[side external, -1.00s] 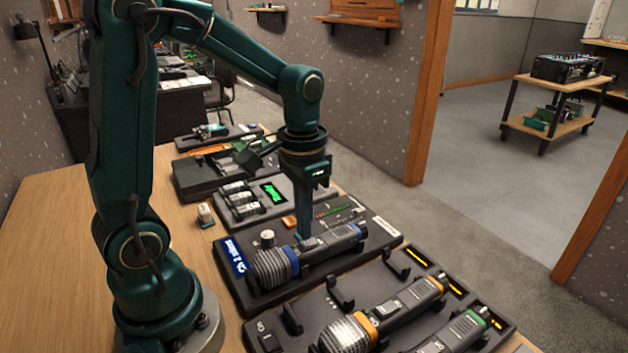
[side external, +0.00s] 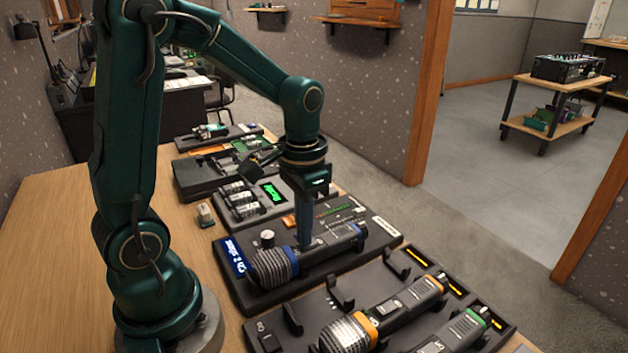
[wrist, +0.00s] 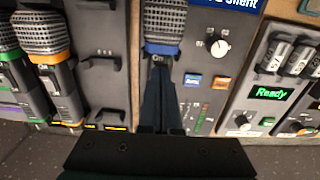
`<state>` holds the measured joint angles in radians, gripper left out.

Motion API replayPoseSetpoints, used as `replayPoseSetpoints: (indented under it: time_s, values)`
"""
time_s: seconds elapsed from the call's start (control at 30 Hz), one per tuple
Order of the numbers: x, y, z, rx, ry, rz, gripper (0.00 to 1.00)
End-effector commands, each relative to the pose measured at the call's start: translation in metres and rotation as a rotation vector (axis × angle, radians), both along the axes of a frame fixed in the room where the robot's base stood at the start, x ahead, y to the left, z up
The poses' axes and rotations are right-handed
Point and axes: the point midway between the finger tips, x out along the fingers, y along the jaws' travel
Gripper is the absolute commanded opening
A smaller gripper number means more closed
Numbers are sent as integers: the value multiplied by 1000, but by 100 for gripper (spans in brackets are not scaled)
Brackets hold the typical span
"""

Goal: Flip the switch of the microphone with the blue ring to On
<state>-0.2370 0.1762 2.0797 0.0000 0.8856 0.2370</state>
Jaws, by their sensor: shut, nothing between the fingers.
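The microphone with the blue ring (side external: 291,261) lies on its side in a dark cradle panel, its mesh head at the left and its body to the right. In the wrist view its blue ring (wrist: 161,49) is at the top centre, and the word "On" shows on the switch area (wrist: 158,58) just below it. My gripper (side external: 304,245) points down with its fingers together and empty, its tips at the switch area beside the ring. The fingers hide most of the switch, so I cannot tell its position or whether they touch it.
A silver knob (side external: 267,237) stands close behind the microphone. An orange-ringed microphone (side external: 372,322) and a green-ringed one (side external: 465,330) lie in front. A charger with a green "Ready" display (side external: 272,192) is behind. The wooden tabletop (side external: 180,245) is clear at left.

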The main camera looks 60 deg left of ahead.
Motion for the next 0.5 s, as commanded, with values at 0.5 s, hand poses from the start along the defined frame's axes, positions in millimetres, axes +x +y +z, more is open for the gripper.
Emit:
replayPoseSetpoints:
  time_s: [0.5]
  values:
    - [1,0,13,1,-4,0,0]
